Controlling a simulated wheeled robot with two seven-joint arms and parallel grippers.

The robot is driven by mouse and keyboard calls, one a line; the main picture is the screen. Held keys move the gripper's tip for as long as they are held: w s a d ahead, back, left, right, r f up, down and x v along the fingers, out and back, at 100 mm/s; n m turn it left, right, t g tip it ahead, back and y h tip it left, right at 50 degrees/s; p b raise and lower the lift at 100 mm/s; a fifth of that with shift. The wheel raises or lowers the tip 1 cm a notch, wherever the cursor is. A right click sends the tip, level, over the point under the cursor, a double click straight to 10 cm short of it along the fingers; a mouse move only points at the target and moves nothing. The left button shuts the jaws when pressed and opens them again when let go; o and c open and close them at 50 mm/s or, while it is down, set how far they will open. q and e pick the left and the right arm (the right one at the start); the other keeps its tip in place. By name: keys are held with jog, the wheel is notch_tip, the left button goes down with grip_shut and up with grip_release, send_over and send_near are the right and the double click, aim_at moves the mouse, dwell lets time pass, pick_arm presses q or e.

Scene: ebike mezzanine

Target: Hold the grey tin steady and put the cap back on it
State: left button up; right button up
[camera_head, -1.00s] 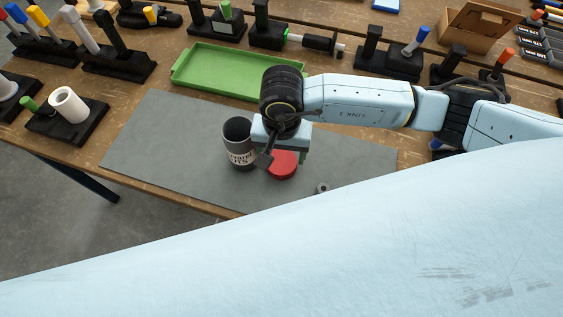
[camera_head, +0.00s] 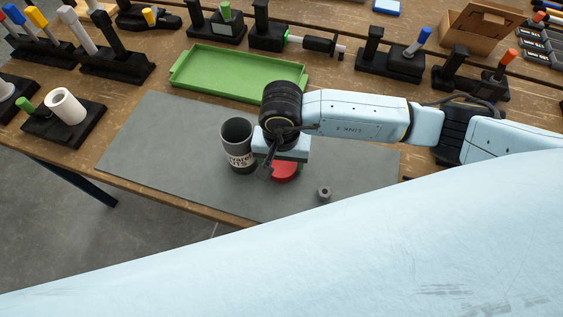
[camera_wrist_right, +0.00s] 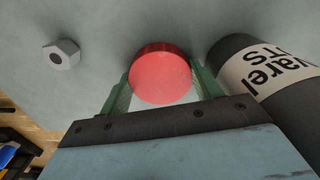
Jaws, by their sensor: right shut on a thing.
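The grey tin (camera_head: 237,147) stands upright and open-topped on the grey mat (camera_head: 155,140), with a white printed label. It also shows at the right of the right wrist view (camera_wrist_right: 262,85). The red cap (camera_head: 286,174) is on or just above the mat, right of the tin; which, I cannot tell. My right gripper (camera_wrist_right: 160,82) reaches down over the cap, its green fingers shut on the cap's sides. In the head view the gripper hides part of the cap and stands close beside the tin. My left gripper is not in view.
A hex nut (camera_head: 324,194) lies on the mat, right of the cap. An empty green tray (camera_head: 240,92) lies behind the mat. Black stands with coloured tools line the back and left. A large pale-blue part of mine covers the foreground. The mat's left side is clear.

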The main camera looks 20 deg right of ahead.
aim_at(282, 163)
pick_arm(q)
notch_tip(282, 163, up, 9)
jog(key=p, duration=0.9)
pick_arm(e)
notch_tip(282, 163, up, 18)
pick_arm(q)
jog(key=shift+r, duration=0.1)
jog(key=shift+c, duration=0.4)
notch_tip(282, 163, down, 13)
jog(key=b, duration=1.3)
pick_arm(e)
jog(key=w+d+f+n, duration=0.4)
jog(key=w+d, duration=0.3)
jog(key=d, duration=0.3)
jog(key=shift+w+f+n, duration=0.2)
jog(key=shift+w+n, duration=0.05)
jog(key=shift+n, duration=0.25)
jog(key=shift+d, duration=0.1)
